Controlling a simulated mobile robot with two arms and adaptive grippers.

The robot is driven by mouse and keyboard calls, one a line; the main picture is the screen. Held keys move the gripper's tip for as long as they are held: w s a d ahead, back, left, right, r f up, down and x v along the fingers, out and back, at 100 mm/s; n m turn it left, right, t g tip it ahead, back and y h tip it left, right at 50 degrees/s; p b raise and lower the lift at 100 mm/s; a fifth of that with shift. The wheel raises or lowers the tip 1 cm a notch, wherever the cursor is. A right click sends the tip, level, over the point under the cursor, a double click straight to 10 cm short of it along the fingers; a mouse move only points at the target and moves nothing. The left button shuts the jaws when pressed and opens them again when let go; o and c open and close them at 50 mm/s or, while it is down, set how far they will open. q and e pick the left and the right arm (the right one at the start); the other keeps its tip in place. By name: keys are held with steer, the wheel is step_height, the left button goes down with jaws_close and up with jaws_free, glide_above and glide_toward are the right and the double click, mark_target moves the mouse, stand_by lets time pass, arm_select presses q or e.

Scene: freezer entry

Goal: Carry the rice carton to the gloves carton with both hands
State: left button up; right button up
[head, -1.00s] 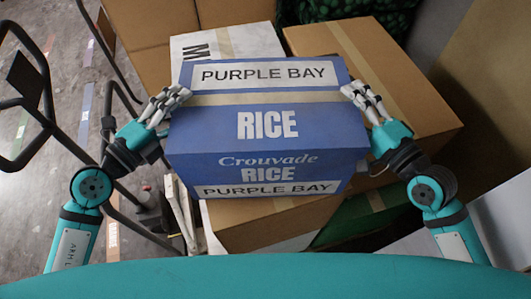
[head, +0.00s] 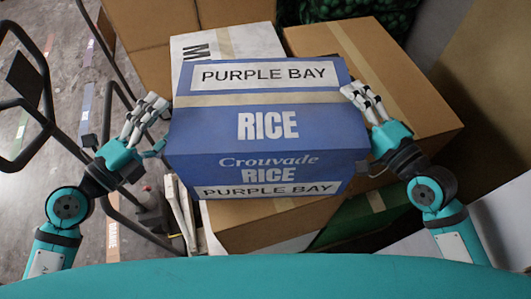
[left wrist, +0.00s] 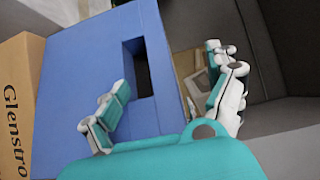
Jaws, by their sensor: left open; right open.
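The blue rice carton (head: 266,160), labelled RICE and PURPLE BAY, sits upright on other cartons in the middle of the head view. In the left wrist view its blue side (left wrist: 80,90) has a dark hand hole. My left gripper (head: 152,122) is open and empty, just left of the carton with a gap between. Its spread fingers also show in the left wrist view (left wrist: 170,95). My right gripper (head: 361,105) is open at the carton's right side, its fingers by the upper right edge; I cannot tell whether they touch. No label reading gloves is legible.
A white carton (head: 240,43) and a brown carton (head: 390,80) stand behind. Another brown carton (head: 262,222) lies below. A brown carton lettered Glenstro (left wrist: 18,105) is in the left wrist view. A black metal frame (head: 45,125) stands at left, over grey floor.

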arm_select(q)
steer(key=v, duration=0.7)
steer(key=shift+r, duration=0.25)
steer(key=shift+s, duration=0.15)
arm_select(e)
steer(key=o, duration=0.6)
arm_select(q)
steer(key=shift+a, duration=0.1)
arm_select(e)
steer(key=shift+o, duration=1)
steer(key=shift+f, duration=0.15)
step_height(320, 180, up, 10)
steer(key=shift+w+a+r, duration=0.1)
steer(key=shift+w+r, duration=0.05)
steer(key=shift+r, duration=0.25)
arm_select(q)
steer(key=shift+d, duration=0.2)
arm_select(e)
steer(key=shift+d, duration=0.2)
